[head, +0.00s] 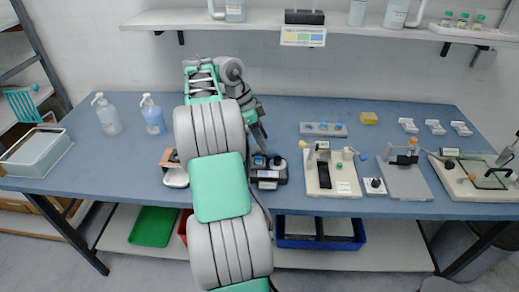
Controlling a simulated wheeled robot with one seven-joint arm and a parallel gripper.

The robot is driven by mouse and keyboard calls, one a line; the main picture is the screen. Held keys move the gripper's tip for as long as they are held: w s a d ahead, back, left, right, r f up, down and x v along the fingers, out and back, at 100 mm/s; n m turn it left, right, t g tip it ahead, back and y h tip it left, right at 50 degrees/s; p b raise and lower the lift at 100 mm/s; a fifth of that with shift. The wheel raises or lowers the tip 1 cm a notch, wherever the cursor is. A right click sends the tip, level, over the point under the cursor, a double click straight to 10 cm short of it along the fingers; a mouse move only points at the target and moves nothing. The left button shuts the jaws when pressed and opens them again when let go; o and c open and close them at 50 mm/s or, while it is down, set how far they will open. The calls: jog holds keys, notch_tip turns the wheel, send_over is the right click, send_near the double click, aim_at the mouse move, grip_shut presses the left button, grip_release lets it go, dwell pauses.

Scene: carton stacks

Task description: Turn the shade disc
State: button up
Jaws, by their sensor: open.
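A small black device with blue-topped parts (268,180) stands near the front edge of the table, just right of my arm. It may carry the shade disc, but the disc cannot be made out for certain at this size. My gripper (262,138) points down above and slightly behind this device. Its jaws are open and nothing shows between them. My arm covers part of the table to the left of the device and may hide some of its left side.
A white-based device (342,186), a small box with a black knob (375,185) and a grey-based device (418,184) stand to the right. A grey block with round wells (323,129) lies behind. Two pump bottles (106,117) stand at left.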

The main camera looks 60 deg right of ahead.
aim_at(277, 158)
jog(key=shift+m, duration=0.6)
jog(key=b+x, duration=0.1)
jog(key=x, duration=0.2)
jog(key=b+x, duration=0.1)
jog(key=x, duration=0.2)
jog(key=s+b+x, duration=0.1)
jog(key=b+x, duration=0.1)
jog(key=x, duration=0.1)
jog(key=shift+d+r, duration=0.3)
jog(key=shift+c, duration=0.5)
grip_shut()
